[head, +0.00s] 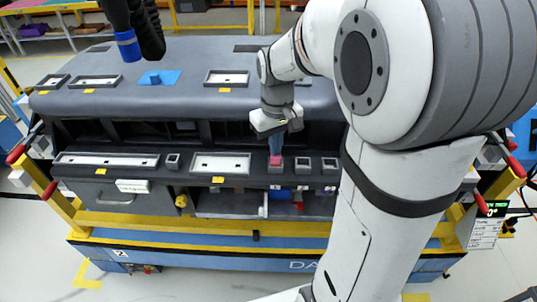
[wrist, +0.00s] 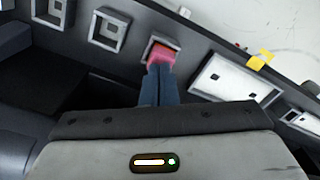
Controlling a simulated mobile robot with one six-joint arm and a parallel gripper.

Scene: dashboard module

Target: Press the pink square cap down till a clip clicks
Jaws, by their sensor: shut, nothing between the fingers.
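The pink square cap (head: 275,160) sits in a small grey square frame on the front lower ledge of the dashboard module. In the wrist view the pink cap (wrist: 162,54) shows inside its frame, with its near part hidden by the fingertips. My gripper (head: 276,151) is shut and empty, pointing down right over the cap. In the wrist view the closed fingers of my gripper (wrist: 160,68) meet the cap's near edge. They look to be touching it or very close; I cannot tell which. I see no clip.
Empty square frames (head: 302,164) stand to the right of the cap on the ledge. A wide white-backed frame (head: 221,164) is to the left. The dashboard's upper overhang (head: 190,97) lies behind. A blue plate with a knob (head: 157,78) is on top.

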